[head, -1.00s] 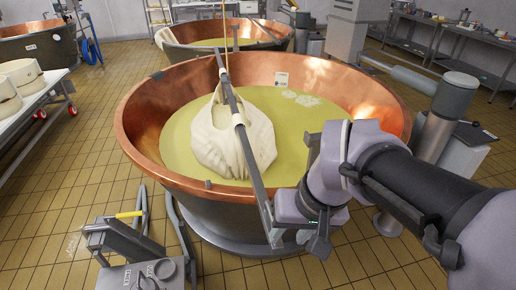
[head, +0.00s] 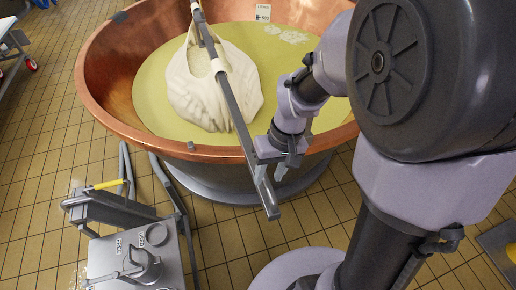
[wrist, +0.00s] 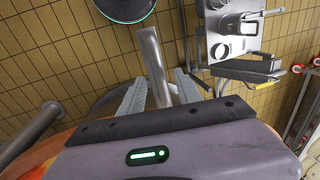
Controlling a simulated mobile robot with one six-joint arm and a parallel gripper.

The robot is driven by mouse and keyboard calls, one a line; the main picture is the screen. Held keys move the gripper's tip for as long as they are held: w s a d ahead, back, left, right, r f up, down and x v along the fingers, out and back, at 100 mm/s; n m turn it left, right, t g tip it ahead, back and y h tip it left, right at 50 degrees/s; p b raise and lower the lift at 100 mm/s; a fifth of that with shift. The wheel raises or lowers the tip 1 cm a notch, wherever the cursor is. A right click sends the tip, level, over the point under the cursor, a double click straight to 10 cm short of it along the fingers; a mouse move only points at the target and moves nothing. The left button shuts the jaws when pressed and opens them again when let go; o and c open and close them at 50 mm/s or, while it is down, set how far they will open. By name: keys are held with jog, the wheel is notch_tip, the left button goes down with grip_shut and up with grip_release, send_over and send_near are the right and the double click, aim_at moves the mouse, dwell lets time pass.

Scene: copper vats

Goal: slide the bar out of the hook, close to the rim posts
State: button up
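The long grey bar (head: 233,103) runs from the top edge of the head view across the vat and past its near rim. A white cloth bundle (head: 212,88) hangs under it, with pale wraps around the bar. My gripper (head: 274,150) is at the bar's near end, outside the rim. Small grey posts stand on the copper rim, one at the near side (head: 191,146) and one at the far left (head: 119,17). The hook is not visible now.
The copper vat (head: 105,95) holds yellowish liquid. A grey metal stand with a yellow handle (head: 108,184) and a steel control box (head: 135,255) stand at the lower left. Tiled floor (head: 40,190) is free at the left.

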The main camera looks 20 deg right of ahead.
jog(key=shift+a+f, duration=0.1)
jog(key=shift+f, duration=0.55)
grip_shut()
dwell(0.9)
